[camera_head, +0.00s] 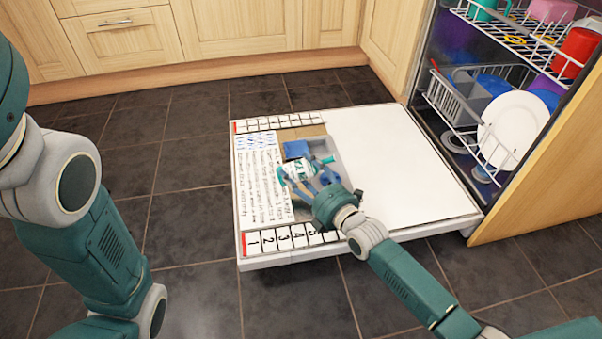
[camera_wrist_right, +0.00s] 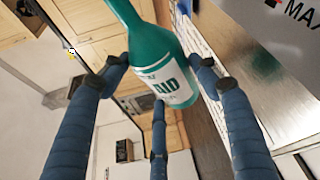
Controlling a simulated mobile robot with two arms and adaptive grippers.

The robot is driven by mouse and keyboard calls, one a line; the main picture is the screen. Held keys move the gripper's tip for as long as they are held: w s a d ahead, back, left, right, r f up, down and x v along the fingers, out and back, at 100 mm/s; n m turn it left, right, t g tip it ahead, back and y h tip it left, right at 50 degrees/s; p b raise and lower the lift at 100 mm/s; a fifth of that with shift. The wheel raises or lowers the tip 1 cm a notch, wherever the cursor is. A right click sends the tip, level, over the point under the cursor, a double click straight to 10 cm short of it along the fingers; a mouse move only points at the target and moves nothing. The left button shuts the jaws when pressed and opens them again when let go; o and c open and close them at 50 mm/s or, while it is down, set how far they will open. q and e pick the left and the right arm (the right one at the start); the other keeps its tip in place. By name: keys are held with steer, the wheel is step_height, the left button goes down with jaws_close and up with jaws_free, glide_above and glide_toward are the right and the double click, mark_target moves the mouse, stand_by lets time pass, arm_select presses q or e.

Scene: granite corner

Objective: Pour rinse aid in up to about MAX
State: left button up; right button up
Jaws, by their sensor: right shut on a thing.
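The rinse aid bottle is teal with a white label reading "AID" in the right wrist view (camera_wrist_right: 170,84). In the head view its label shows small and partly covered (camera_head: 291,172). My right gripper (camera_head: 310,180) has its blue fingers around the bottle, above the open dishwasher door (camera_head: 400,150). In the wrist view the bottle's neck runs out of the top edge, so its mouth is hidden. A grey panel with the mark MAX (camera_wrist_right: 285,40) is at the upper right there. A blue piece (camera_head: 297,150) lies just beyond the bottle. My left gripper is out of view.
The door lies flat, with handwritten text (camera_head: 258,185) and numbered strips (camera_head: 290,237) on its left part. Racks with a white plate (camera_head: 513,130), cups and bowls stand at the right. Wooden cabinets line the back. Dark tiled floor is clear at the left.

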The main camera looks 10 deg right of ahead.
steer(key=shift+f+b, duration=0.15)
steer(key=shift+b, duration=0.25)
steer(key=shift+m, duration=0.3)
steer(key=shift+f+m+y+b, duration=0.3)
steer(key=shift+m+b, duration=0.1)
steer(key=shift+b, duration=0.25)
steer(key=shift+r, duration=0.1)
